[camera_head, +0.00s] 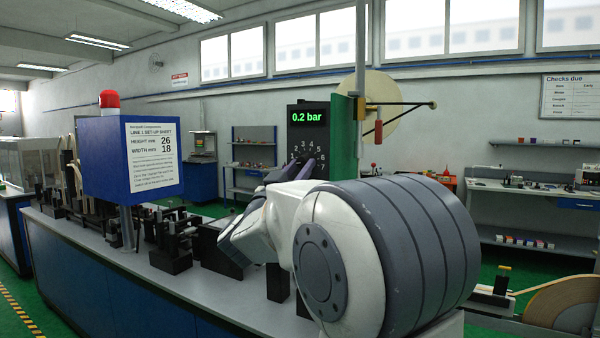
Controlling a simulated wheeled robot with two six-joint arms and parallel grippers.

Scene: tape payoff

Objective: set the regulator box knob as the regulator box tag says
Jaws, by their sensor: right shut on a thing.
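The regulator box (309,132) is a dark upright panel with a green display reading 0.2 bar. Below the display is a dial scale (304,147) with white numbers. My right gripper (308,168) is at the dial, shut on the knob, which its fingers and wrist hide. The knob's pointer cannot be seen. No regulator box tag can be made out in this view. My left gripper is not in view.
A blue box (101,160) with a red lamp carries a set-up sheet (152,158) reading height 26, width 18. Black fixtures stand along the long bench (150,276). A green post and a pale tape reel (383,115) stand right of the regulator box.

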